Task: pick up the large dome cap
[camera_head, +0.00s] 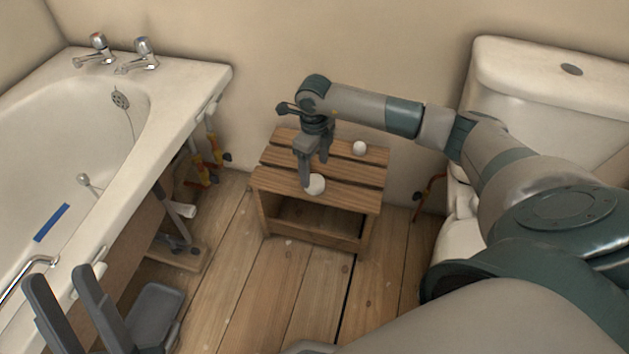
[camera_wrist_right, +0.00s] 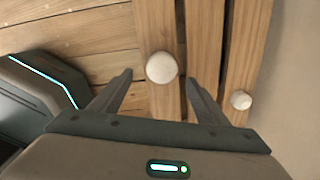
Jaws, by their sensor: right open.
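The large dome cap (camera_head: 316,184) is a white rounded piece on the front slats of the wooden stool. In the right wrist view the cap (camera_wrist_right: 162,67) lies just beyond the fingertips, roughly midway between them. A smaller white dome cap (camera_head: 359,148) sits on the back slats and also shows in the right wrist view (camera_wrist_right: 241,100). My right gripper (camera_head: 314,180) points down over the stool, open and empty, close to the large cap. Its fingers show apart in the right wrist view (camera_wrist_right: 158,84). My left gripper (camera_head: 58,285) is at the lower left with its two fingers apart.
The slatted stool (camera_head: 345,194) stands on a plank floor against the wall. A bathtub (camera_head: 190,85) with taps is at the left and a toilet (camera_head: 545,95) at the right. Pipes with red and yellow parts (camera_head: 205,170) run beside the tub. Floor before the stool is clear.

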